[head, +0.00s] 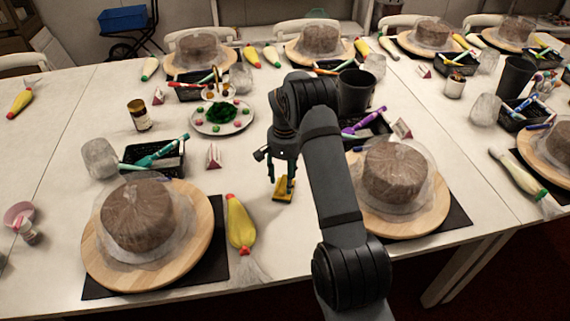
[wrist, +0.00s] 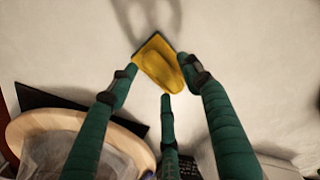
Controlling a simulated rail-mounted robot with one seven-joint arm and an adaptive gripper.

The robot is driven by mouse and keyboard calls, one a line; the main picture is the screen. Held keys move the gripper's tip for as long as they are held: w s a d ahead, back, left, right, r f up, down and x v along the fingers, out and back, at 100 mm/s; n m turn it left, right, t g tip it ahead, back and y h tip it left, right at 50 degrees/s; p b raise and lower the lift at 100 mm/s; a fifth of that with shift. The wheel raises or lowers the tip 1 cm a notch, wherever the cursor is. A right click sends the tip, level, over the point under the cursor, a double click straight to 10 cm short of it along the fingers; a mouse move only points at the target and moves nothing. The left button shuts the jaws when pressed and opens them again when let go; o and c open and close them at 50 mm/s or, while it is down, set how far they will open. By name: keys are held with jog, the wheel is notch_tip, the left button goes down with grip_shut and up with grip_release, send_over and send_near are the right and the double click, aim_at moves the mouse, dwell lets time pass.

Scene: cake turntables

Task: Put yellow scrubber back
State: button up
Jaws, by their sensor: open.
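The yellow scrubber (head: 284,190) lies on the white table between the two front turntables. It is a yellow block with a raised, rounded grip and a dark green edge, as the wrist view shows (wrist: 160,66). My gripper (head: 281,181) points down at it, with its green fingers open. In the wrist view the fingers of my gripper (wrist: 159,68) stand on both sides of the scrubber, with a third finger below it. The fingertips look close to its sides; I cannot tell whether they touch.
A wrapped cake on a wooden turntable (head: 198,249) stands left, with a yellow piping bag (head: 240,222) beside it. Another wooden turntable (head: 435,213) stands right. Black baskets (head: 170,163) with tools, a plate (head: 223,128) and a dark cup (head: 355,92) are farther back.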

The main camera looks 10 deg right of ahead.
aim_at(285, 182)
notch_tip(285, 182, up, 10)
dwell(0.3)
jog(key=shift+f, duration=0.1)
notch_tip(285, 182, down, 12)
jog(key=shift+r, duration=0.2)
jog(key=shift+w+r+p, duration=0.1)
jog(key=shift+r+p, duration=0.1)
jog(key=shift+p, duration=0.15)
jog(key=shift+r+b, duration=0.4)
jog(key=shift+r, duration=1)
jog(key=shift+f, duration=0.1)
